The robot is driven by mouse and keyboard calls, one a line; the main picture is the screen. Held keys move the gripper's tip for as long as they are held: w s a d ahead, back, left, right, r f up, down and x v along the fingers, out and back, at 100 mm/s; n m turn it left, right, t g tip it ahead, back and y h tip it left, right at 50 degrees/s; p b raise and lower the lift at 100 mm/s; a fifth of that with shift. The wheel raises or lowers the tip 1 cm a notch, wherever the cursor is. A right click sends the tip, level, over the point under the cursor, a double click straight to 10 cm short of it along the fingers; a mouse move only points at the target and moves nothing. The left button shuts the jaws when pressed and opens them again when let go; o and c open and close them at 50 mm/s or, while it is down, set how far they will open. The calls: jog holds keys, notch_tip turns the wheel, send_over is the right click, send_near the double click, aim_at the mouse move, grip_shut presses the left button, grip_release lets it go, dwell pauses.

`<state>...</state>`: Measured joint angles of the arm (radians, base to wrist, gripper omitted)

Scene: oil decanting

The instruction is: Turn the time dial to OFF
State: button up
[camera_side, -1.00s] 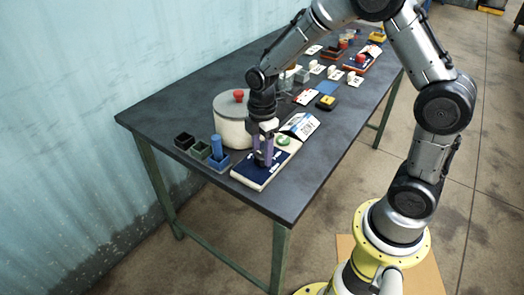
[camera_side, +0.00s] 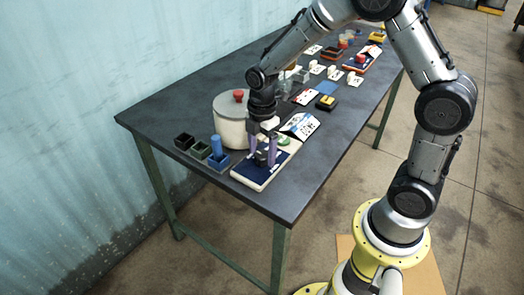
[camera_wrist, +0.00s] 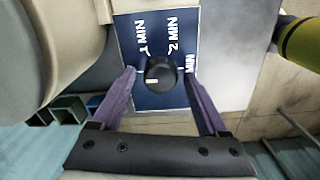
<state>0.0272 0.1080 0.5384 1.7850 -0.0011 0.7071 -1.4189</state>
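The time dial is a round black knob (camera_wrist: 160,74) with a short white mark on its face, pointing to the lower left in the wrist view. It sits on a navy panel (camera_wrist: 150,99) with white labels "1 MIN" and "2 MIN"; a further "MIN" label is partly hidden by the right finger. No OFF label is readable. My gripper (camera_side: 262,160) is down over the panel in the side view. In the wrist view its purple fingers stand on both sides of the dial, with a gap on each side, open and holding nothing.
A pale pot (camera_side: 231,128) with a red lid knob (camera_side: 238,96) stands close to my gripper. Small dark bins (camera_side: 185,141) and a blue cylinder (camera_side: 216,146) are to the left. Cards and several small items lie farther back on the dark table (camera_side: 160,110).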

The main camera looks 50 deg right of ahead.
aim_at(262, 154)
dwell(0.3)
notch_tip(262, 154, up, 14)
jog(key=shift+f, duration=0.1)
dwell(0.4)
jog(key=s+r+m+t, duration=0.4)
jog(key=s+r, duration=0.5)
jog(key=s, duration=0.3)
jog(key=s+f+m, duration=0.1)
jog(key=s+m, duration=0.1)
jog(key=m, duration=0.2)
jog(key=s+f+m+t, duration=0.1)
jog(key=s+f+m, duration=0.1)
jog(key=s+m, duration=0.1)
jog(key=s+a+f+m, duration=0.1)
jog(key=s+m, duration=0.2)
jog(key=m, duration=0.2)
jog(key=shift+s+f+t, duration=0.1)
jog(key=shift+f+t, duration=0.2)
jog(key=shift+f, duration=0.1)
